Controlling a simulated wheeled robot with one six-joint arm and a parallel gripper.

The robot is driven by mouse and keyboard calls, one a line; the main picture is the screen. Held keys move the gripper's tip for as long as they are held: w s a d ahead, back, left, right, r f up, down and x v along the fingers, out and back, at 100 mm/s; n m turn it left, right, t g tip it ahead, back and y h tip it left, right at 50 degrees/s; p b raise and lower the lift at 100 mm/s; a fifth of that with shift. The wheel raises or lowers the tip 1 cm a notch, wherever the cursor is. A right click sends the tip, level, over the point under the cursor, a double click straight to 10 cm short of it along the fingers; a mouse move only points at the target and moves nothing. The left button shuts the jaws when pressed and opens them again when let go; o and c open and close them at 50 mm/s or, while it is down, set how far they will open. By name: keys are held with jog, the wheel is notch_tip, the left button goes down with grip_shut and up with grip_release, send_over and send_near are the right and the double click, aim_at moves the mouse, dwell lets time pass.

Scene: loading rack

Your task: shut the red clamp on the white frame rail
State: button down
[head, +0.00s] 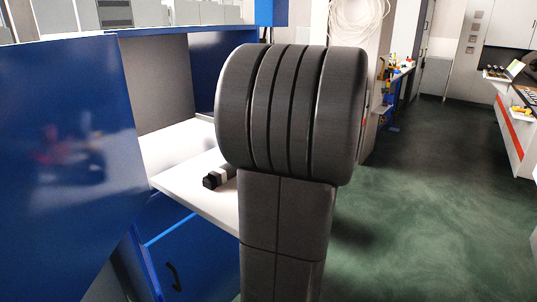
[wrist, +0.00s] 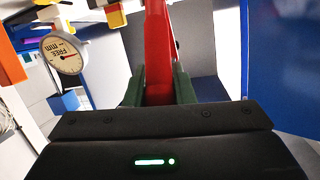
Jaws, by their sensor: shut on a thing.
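In the wrist view, my gripper (wrist: 158,84) has two dark green fingers shut on the red clamp (wrist: 158,38). The clamp's long red body runs up from between the fingers to the top edge of the picture. Its far end is cut off, so its jaws cannot be seen. I cannot make out the white frame rail for certain in either view. In the head view, my own arm fills the middle and hides what is behind it; the clamp does not show there.
A round dial gauge (wrist: 65,56) marked FREE and mm is left of the clamp. A blue panel (wrist: 284,70) stands close on the right. In the head view, a blue panel (head: 60,160) and white worktop (head: 185,190) lie left; green floor (head: 430,190) is clear on the right.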

jog(key=shift+w+a+r+g+h+p, duration=0.3)
jog(key=shift+a+g+h+p, duration=0.05)
jog(key=shift+a+g+h, duration=0.1)
jog(key=shift+w+a+r+g+h+p, duration=0.25)
jog(key=shift+a+g+h+p, duration=0.05)
jog(key=shift+a+g+h, duration=0.15)
jog(key=shift+w+a+g+h+p, duration=0.35)
jog(key=shift+a+g+h+p, duration=0.05)
jog(key=shift+h+p, duration=0.25)
jog(key=c, duration=1.2)
grip_release()
jog(key=shift+c, duration=0.2)
jog(key=b+v, duration=0.2)
jog(key=v, duration=1.1)
jog(key=shift+s+d+r+b, duration=0.15)
jog(key=shift+d+r+b, duration=0.15)
jog(key=shift+b, duration=0.1)
